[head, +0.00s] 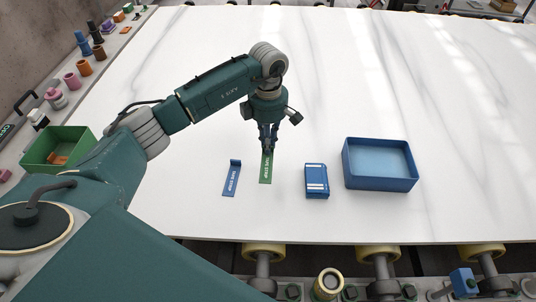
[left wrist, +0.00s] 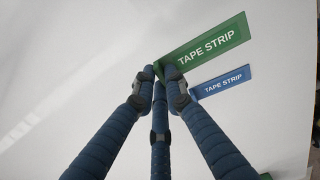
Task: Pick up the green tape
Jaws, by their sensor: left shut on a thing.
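The green tape (head: 265,171) is a flat strip with white "TAPE STRIP" lettering on the white slab. It shows larger in the left wrist view (left wrist: 208,46). My left gripper (head: 268,150) reaches down over the far end of the strip. In the left wrist view its fingertips (left wrist: 161,74) are closed together on the near end of the green tape. The fingers hide that end. I cannot tell whether the strip is off the slab. My right gripper is not in view.
A blue tape strip (head: 231,180) lies just left of the green one. A blue box-like item (head: 316,181) and an open blue tray (head: 381,183) stand to the right. A green bin (head: 80,138) stands at the left. The slab behind is clear.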

